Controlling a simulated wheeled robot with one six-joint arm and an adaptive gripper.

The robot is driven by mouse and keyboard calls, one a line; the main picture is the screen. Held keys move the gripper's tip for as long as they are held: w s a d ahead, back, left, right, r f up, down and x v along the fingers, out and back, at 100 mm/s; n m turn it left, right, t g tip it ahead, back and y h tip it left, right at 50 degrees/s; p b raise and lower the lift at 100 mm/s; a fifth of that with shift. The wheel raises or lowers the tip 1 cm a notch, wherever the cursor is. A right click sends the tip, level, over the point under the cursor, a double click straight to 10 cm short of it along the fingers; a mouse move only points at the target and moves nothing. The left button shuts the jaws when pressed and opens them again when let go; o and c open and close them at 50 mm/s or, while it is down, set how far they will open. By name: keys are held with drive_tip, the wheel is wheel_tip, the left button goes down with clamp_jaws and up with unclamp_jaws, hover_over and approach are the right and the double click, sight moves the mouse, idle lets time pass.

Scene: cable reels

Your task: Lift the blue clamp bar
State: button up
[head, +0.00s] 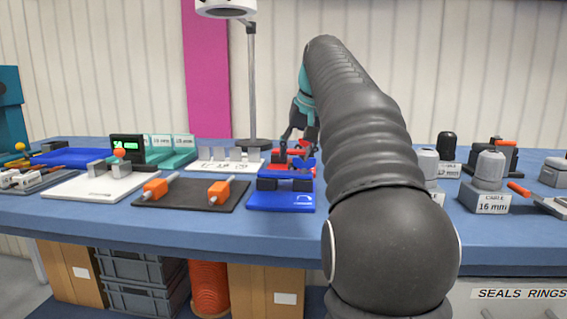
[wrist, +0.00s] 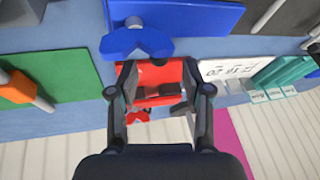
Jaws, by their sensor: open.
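The blue clamp bar (wrist: 137,42) shows in the wrist view just beyond the fingertips, up and to the left. In the head view, the blue bar (head: 304,166) is at the back right of a blue base with dark blocks (head: 282,200). My gripper (wrist: 159,70) is open and empty, with its fingers apart over a red fixture (wrist: 158,84). In the head view, my gripper (head: 299,140) hangs above and behind the blue bar, near the red fixture (head: 280,158). My arm hides what lies to the right of the bar.
A black mat with orange-handled pieces (head: 192,207) lies left of the blue base. A white plate (head: 90,187) is farther left. A lamp post (head: 252,85) stands behind. Grey blocks, one labelled 16 mm (head: 490,170), stand on the right. Bare blue tabletop (head: 200,232) runs along the front.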

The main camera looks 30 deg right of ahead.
drive_tip(key=shift+x, duration=1.3)
